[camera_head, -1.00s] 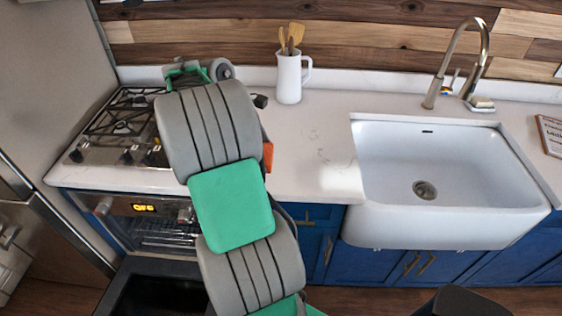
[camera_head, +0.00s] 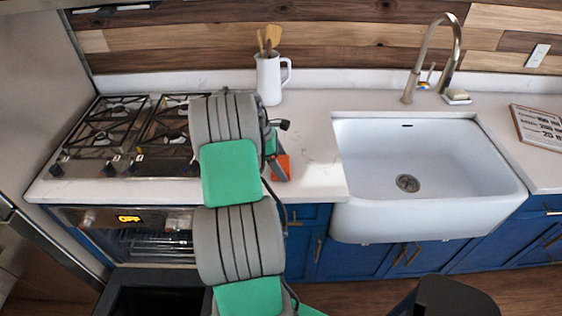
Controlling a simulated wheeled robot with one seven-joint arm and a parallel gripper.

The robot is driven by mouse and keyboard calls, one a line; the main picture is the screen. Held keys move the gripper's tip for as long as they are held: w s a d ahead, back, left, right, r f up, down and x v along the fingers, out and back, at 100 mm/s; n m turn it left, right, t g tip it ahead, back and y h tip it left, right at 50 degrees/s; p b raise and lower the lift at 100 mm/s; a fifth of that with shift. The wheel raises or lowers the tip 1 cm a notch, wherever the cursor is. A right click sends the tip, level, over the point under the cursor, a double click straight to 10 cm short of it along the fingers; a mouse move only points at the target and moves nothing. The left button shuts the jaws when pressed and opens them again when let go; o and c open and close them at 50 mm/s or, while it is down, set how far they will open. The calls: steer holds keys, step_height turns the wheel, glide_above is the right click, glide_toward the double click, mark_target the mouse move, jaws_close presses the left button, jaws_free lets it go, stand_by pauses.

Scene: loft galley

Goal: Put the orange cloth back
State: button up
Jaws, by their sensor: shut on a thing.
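The orange cloth (camera_head: 283,166) shows as a small orange patch at the right side of my arm, over the counter left of the sink. Most of it is hidden behind my arm. My gripper (camera_head: 275,148) is mostly hidden behind my grey and green arm links; only a bit of it shows beside the cloth. It is shut on the cloth. I cannot tell whether the cloth touches the counter.
A white sink (camera_head: 408,150) with a tall tap (camera_head: 432,55) is on the right. A white jug (camera_head: 269,78) with wooden utensils stands at the back. White counter (camera_head: 312,150) is clear left of the sink.

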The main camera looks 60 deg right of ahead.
steer(key=shift+f, duration=0.2)
steer(key=o, duration=0.9)
steer(key=v, duration=1.2)
steer(key=w+a+r+t+h, duration=0.1)
steer(key=w+a+r+t, duration=0.1)
steer(key=w+a+r, duration=0.4)
steer(key=w+a+r+m+t, duration=0.1)
steer(key=w+a+r+t, duration=0.15)
steer(key=a, duration=0.65)
steer(key=w+a+r+m+t, duration=0.1)
steer(key=w+a, duration=0.3)
steer(key=a, duration=0.5)
steer(key=s+a+m+t+y, duration=0.1)
steer(key=s+a, duration=0.1)
steer(key=a, duration=0.5)
steer(key=s+a+f+m+t+y, duration=0.1)
steer(key=s+a, duration=0.1)
steer(key=a, duration=0.6)
steer(key=s+a+m+t+y, duration=0.1)
steer(key=s+a, duration=0.1)
steer(key=a, duration=0.6)
steer(key=shift+f+t, duration=0.25)
steer(key=shift+f, duration=0.1)
